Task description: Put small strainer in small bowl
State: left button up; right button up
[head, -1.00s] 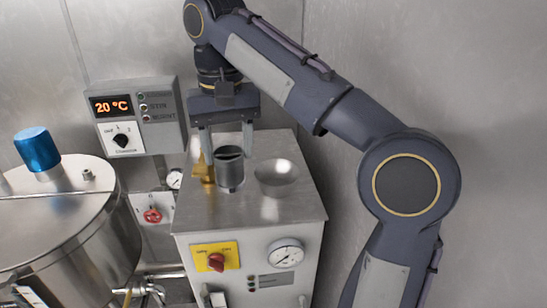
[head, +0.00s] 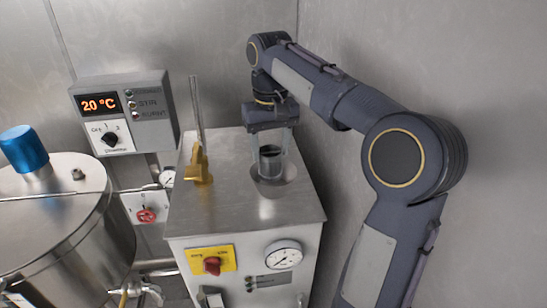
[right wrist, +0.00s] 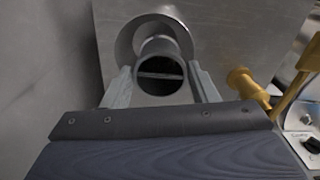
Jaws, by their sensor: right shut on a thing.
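The small strainer (head: 270,153), a dark grey metal cup, is held between the two fingers of my right gripper (head: 271,165). It is upright, at the small bowl (head: 289,182), a shallow shiny metal bowl on the steel cabinet top. The strainer's lower part overlaps the bowl's middle; I cannot tell whether it touches the bottom. In the right wrist view, the strainer (right wrist: 161,46) shows its open top with a bar across, and the bowl (right wrist: 126,40) shows around its far end. My left gripper is out of view.
A brass valve (head: 199,168) with an upright metal rod stands left of the bowl on the cabinet top (head: 225,215). A control box (head: 125,110) and a steel tank (head: 60,230) are further left. A bare wall (head: 350,190) is close on the right.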

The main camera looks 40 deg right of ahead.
jog(key=shift+d+f, duration=0.25)
jog(key=shift+f, duration=0.05)
jog(key=f, duration=0.2)
jog(key=f+p, duration=0.1)
jog(key=shift+d, duration=0.25)
jog(key=shift+f, duration=0.35)
jog(key=shift+f, duration=0.15)
jog(key=o, duration=1.3)
jog(key=shift+c, duration=0.2)
notch_tip(320, 180, up, 12)
jog(key=shift+r, duration=0.2)
